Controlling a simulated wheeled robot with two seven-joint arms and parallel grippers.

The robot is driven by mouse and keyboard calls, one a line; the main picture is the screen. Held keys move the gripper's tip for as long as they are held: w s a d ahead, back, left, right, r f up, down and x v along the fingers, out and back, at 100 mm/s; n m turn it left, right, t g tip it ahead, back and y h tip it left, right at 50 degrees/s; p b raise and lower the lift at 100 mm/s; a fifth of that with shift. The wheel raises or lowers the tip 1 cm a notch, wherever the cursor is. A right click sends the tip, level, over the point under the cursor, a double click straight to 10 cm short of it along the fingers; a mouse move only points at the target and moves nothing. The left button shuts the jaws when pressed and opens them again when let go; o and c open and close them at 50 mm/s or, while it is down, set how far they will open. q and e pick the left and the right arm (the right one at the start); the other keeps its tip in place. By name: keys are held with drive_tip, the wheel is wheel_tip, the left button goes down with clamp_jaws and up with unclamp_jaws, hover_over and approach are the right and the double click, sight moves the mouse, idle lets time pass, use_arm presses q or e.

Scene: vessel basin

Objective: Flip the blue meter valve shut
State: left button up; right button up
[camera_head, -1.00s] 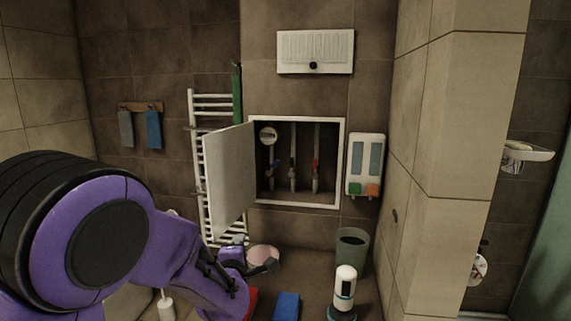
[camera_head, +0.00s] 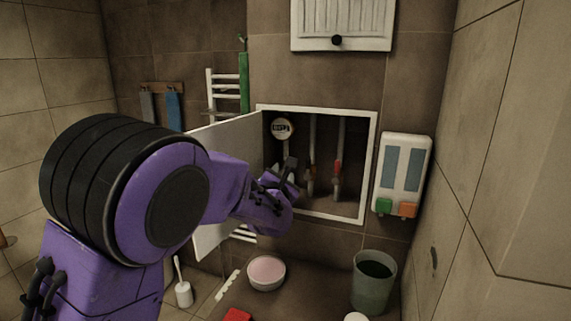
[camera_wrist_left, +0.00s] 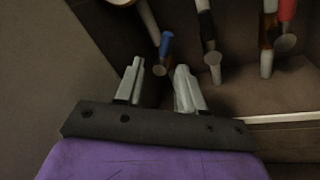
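The blue meter valve handle (camera_wrist_left: 166,44) shows in the left wrist view on the left pipe, just beyond the gap between my fingertips. It appears apart from both fingers. My left gripper (camera_wrist_left: 159,66) is open and empty, with its two grey fingers spread. In the head view my left gripper (camera_head: 291,172) reaches into the open wall cabinet (camera_head: 367,160), below the round white meter (camera_head: 283,129). There the gripper and wrist hide the blue handle. My right gripper is not in view.
The cabinet door (camera_head: 235,137) stands open to the left, close behind my left arm. A pipe with a red handle (camera_head: 338,168) is on the right inside the cabinet, beside a middle pipe (camera_head: 311,165). A dispenser (camera_head: 403,170) hangs right of the cabinet.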

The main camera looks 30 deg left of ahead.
use_arm(q)
drive_tip(key=p+x, duration=0.1)
drive_tip(key=x, duration=0.5)
drive_tip(key=shift+f, duration=0.2)
drive_tip(key=shift+w+d, duration=0.1)
drive_tip(key=shift+w, duration=0.15)
clamp_jaws()
